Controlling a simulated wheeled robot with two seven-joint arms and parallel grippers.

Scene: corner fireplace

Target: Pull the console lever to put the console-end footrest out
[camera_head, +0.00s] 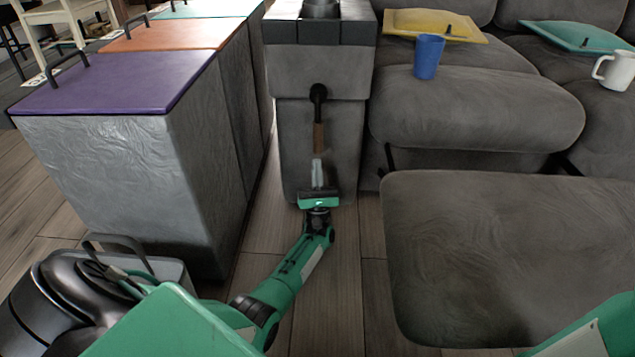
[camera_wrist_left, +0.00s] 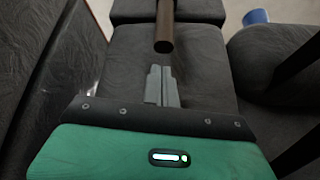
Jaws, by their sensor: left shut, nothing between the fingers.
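The console lever has a black pivot and a brown grip (camera_head: 318,137) that hangs down the front of the grey console (camera_head: 345,150). In the left wrist view the brown grip (camera_wrist_left: 165,28) comes in from the top. My left gripper (camera_head: 317,163) is shut and empty. My right gripper is out of view.
A grey cabinet with purple (camera_head: 125,82) and orange (camera_head: 180,36) lids stands left of the console, with narrow floor between.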

